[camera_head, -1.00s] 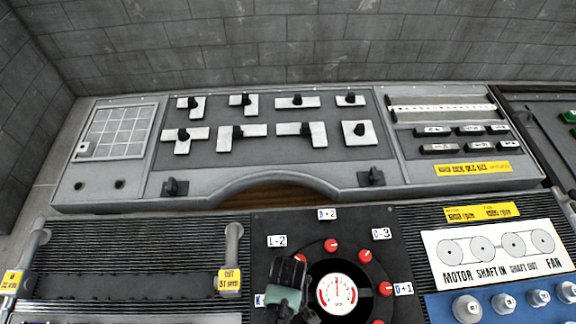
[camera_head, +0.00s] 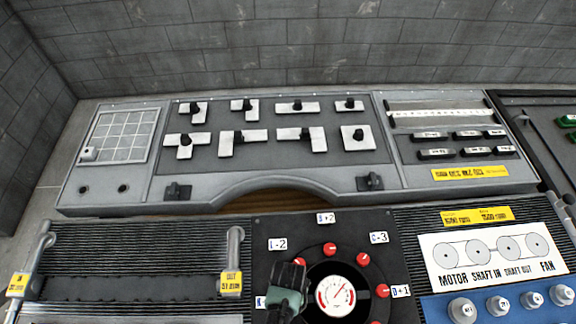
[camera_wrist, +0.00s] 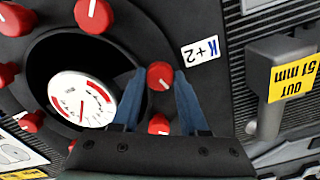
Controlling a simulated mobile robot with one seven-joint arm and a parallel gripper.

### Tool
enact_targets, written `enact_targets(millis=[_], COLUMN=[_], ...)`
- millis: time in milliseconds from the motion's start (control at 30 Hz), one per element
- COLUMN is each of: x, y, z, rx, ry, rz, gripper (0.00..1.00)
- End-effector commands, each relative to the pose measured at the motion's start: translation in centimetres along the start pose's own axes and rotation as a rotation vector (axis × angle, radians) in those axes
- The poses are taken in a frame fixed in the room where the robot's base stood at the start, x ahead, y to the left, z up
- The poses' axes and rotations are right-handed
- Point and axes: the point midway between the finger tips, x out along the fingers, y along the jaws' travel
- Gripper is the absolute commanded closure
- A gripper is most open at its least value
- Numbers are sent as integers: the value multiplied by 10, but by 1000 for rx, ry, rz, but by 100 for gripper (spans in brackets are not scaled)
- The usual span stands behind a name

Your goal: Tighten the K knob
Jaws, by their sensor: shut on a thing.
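The K knob (camera_wrist: 160,74) is a small red round knob with a white mark, beside the white label K+2 (camera_wrist: 201,49) in the wrist view. The two blue fingers of my gripper (camera_wrist: 158,84) stand on either side of it, shut on it. In the head view my gripper (camera_head: 286,288) is over the left side of the knob ring and hides the K knob. The K label (camera_head: 261,302) shows partly at its left. A round white gauge (camera_head: 336,293) sits in the middle of the ring. Its needle points up and right.
Other red knobs ring the gauge, one (camera_wrist: 158,124) close beside my gripper. A pipe with a yellow OUT tag (camera_wrist: 294,77) stands right of the K label in the wrist view. A grey switch console (camera_head: 270,150) lies behind, with blue-panel knobs (camera_head: 500,304) at right.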

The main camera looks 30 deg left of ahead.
Motion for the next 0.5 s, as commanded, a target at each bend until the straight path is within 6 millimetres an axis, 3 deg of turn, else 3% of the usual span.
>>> enact_targets(millis=[500], x=[0], y=[0], z=[0], rx=[296], ry=[0], rz=[0], gripper=[100])
